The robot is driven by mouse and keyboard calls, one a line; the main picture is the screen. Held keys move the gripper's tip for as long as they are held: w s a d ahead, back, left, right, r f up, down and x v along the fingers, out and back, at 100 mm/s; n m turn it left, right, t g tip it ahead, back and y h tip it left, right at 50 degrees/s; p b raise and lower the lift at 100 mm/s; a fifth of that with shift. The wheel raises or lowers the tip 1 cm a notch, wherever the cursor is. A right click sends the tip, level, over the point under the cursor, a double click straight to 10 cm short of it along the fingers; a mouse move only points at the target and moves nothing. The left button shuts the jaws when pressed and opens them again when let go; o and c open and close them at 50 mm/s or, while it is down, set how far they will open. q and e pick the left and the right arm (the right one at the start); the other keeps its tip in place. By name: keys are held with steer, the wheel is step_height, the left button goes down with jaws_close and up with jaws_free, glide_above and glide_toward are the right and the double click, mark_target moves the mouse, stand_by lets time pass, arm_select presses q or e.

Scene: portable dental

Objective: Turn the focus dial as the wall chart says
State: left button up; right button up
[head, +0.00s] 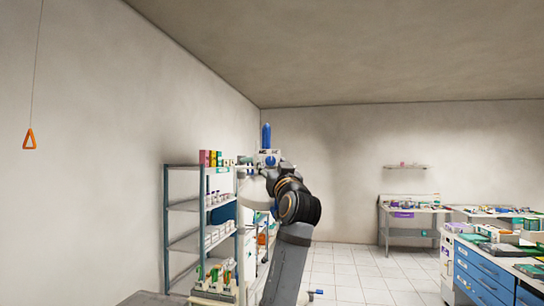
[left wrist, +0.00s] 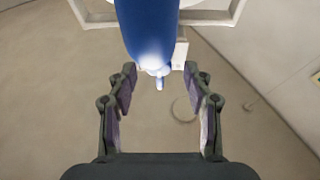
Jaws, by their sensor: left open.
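My left gripper (head: 269,164) is raised in the middle of the head view, in front of the shelving. In the left wrist view the gripper (left wrist: 159,72) is open, its dark fingers apart. A blue rounded body (left wrist: 150,28) with a pale lower end reaches down from the top between the fingertips; I cannot tell whether they touch it. In the head view an upright blue piece (head: 266,135) stands above a small white part at the gripper; I cannot tell if it is the same thing. No focus dial or wall chart can be made out. My right gripper is not in view.
A metal shelf unit (head: 167,220) with boxes and bottles stands left of my arm. An orange pull handle (head: 29,139) hangs at far left. Blue drawers (head: 483,272) and a stocked table (head: 411,208) are at right.

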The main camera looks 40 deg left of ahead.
arm_select(q)
steer(key=shift+w+a+r, duration=0.2)
steer(key=shift+a+r, duration=0.05)
steer(key=shift+r, duration=0.05)
steer(key=shift+w, duration=0.1)
steer(key=shift+a, duration=0.1)
steer(key=shift+f, duration=0.1)
steer(key=shift+c, duration=0.3)
jaws_close()
